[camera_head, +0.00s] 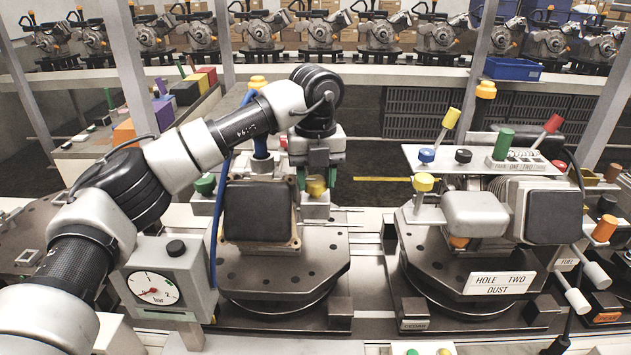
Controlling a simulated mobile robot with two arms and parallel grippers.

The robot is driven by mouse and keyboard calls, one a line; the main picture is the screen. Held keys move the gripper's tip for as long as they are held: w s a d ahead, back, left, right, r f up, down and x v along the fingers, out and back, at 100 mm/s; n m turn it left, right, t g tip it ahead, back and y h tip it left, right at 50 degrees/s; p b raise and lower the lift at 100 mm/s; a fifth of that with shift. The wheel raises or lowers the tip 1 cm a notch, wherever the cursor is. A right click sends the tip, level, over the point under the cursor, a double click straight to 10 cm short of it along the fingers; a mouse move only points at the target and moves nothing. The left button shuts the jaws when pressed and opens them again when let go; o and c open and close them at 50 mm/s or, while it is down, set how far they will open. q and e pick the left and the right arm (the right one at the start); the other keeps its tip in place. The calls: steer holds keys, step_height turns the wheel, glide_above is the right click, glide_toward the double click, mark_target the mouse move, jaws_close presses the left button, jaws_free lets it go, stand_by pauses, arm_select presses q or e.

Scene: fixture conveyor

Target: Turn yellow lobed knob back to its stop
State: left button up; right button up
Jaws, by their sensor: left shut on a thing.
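My left arm reaches in from the left, and my left gripper (317,174) points down at the left fixture. It is shut on a yellow knob (316,187), of which only the lower part shows under the fingers. The knob's lobes and angle are too small and covered to tell. The knob sits beside a dark square block (260,212) on a round turntable plate (278,272). My right gripper is not in view.
A pressure gauge box (165,280) stands left of the left fixture. The right fixture carries a "HOLE TWO DUST" plate (498,284) and several coloured handles. Several machines (320,35) line the back conveyor.

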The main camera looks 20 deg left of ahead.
arm_select(q)
steer(key=shift+w+r+n, duration=0.1)
steer(key=shift+r+n, duration=0.2)
steer(key=o, duration=0.7)
steer(key=shift+o, duration=1.2)
steer(key=shift+f, duration=0.1)
steer(key=shift+d+f, duration=0.1)
steer(key=shift+d, duration=0.05)
steer(key=shift+f, duration=0.1)
